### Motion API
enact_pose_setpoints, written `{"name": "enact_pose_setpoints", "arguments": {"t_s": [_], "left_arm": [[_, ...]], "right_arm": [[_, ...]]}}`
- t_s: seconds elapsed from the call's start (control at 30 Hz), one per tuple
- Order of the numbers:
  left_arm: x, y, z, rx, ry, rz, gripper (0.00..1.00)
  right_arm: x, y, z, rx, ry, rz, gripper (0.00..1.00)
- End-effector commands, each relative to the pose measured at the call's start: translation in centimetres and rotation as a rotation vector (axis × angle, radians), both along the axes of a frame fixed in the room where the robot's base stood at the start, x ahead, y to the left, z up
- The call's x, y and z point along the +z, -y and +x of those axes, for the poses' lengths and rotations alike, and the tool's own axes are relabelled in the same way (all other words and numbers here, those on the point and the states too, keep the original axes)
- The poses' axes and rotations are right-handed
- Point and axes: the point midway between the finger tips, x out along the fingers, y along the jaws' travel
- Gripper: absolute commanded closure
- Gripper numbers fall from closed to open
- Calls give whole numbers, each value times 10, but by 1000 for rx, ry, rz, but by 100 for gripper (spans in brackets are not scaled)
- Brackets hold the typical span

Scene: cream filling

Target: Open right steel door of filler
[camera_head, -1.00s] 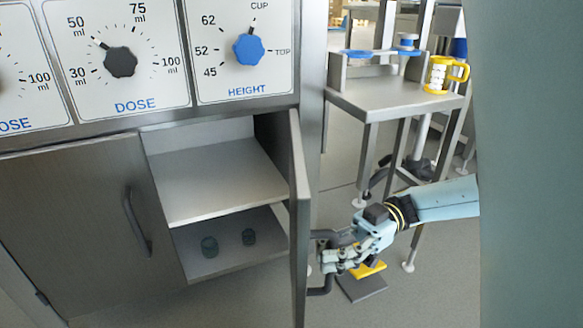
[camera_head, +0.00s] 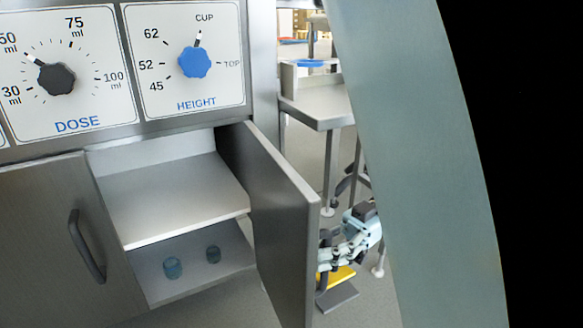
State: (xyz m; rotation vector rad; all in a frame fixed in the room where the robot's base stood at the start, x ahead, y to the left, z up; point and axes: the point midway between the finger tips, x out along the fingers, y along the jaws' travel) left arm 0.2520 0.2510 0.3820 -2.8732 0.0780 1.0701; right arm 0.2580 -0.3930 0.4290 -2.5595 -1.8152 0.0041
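The right steel door (camera_head: 284,222) of the filler stands well open, swung out towards me, with its inner face showing. Behind its free edge is my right gripper (camera_head: 333,256), on the outer side of the door. The handle of this door is hidden, so I cannot tell whether the fingers are closed on it. The left steel door (camera_head: 50,240) is shut, with a dark handle (camera_head: 87,246). My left gripper is not in view.
Above the doors is the panel with the black dose knob (camera_head: 56,79) and blue height knob (camera_head: 195,62). A steel side table (camera_head: 318,106) stands at the right behind the door. A yellow and grey pedal-like object (camera_head: 338,298) lies on the floor near my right gripper.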

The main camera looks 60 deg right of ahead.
Motion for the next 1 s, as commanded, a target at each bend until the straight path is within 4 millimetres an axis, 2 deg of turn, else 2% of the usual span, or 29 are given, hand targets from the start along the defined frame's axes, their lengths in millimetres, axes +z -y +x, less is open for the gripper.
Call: {"name": "enact_pose_setpoints", "arguments": {"t_s": [0.07,0.3,0.63,1.0], "left_arm": [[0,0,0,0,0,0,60],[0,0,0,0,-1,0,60],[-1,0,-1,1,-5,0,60],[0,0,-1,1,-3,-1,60]], "right_arm": [[1,1,4,-9,4,-3,94],[1,1,2,-5,3,-1,62],[0,5,0,-2,1,-1,62],[-1,60,-18,-4,1,-3,62]]}}
